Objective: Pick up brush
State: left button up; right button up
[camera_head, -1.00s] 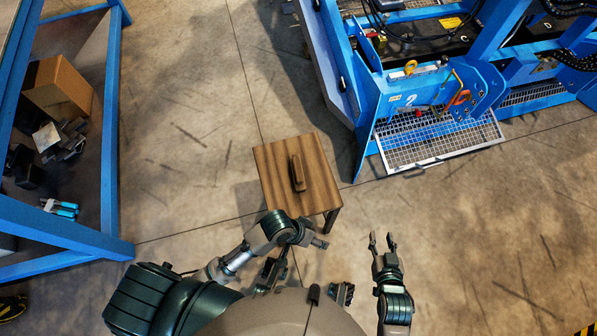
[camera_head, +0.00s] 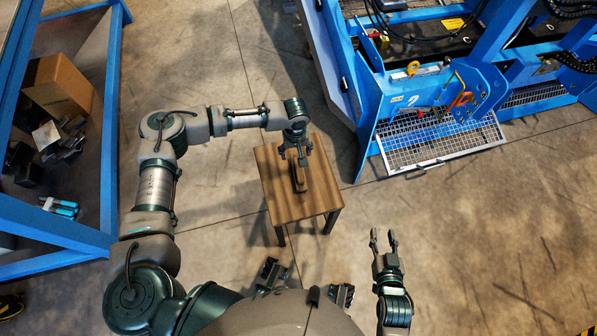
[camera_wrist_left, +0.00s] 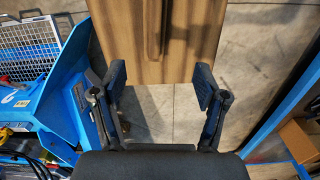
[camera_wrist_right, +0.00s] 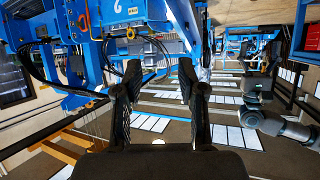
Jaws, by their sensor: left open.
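The brown wooden brush (camera_head: 299,174) lies on a small wooden table (camera_head: 323,187), its upper end partly covered by my left gripper in the head view. In the left wrist view the brush (camera_wrist_left: 153,28) lies along the striped table top (camera_wrist_left: 188,45), between the lines of the two fingers. My left gripper (camera_head: 296,152) is over the far part of the table; in the left wrist view the gripper (camera_wrist_left: 160,82) is open with nothing between its fingertips. My right gripper (camera_head: 384,236) is open and empty, right of the table; it also shows in the right wrist view (camera_wrist_right: 158,75).
A blue machine frame with a metal grid tray (camera_head: 440,150) stands at the upper right. A blue-framed bench (camera_head: 112,150) holding a cardboard box (camera_head: 60,88) is at the left. Bare floor surrounds the table.

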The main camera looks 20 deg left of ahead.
pick_arm(q)
jog(key=b, duration=0.2)
send_over(299, 171)
jog(key=f, duration=0.6)
jog(key=shift+w+a+f, duration=0.1)
jog(key=shift+w+a, duration=0.05)
jog(key=shift+a, duration=0.25)
notch_tip(299, 171, down, 5)
jog(key=shift+r+b, duration=0.2)
jog(key=shift+b, duration=0.7)
jog(key=shift+f, duration=0.15)
jog(key=shift+f+b, duration=0.3)
jog(key=shift+f, duration=0.1)
jog(key=f, duration=0.1)
jog(key=f+b, duration=0.1)
jog(key=f, duration=0.1)
jog(key=f+b, duration=0.1)
jog(key=shift+w+d+f, duration=0.15)
jog(key=shift+w+d, duration=0.1)
jog(key=shift+w, duration=0.1)
grip_shut()
pick_arm(e)
notch_tip(299, 171, up, 15)
jog(key=s+m+t+y, duration=0.1)
jog(key=t+y, duration=0.1)
jog(key=t, duration=1.2)
jog(key=shift+s+a+m, duration=0.3)
jog(key=shift+s+a, duration=0.1)
jog(key=shift+a, duration=0.05)
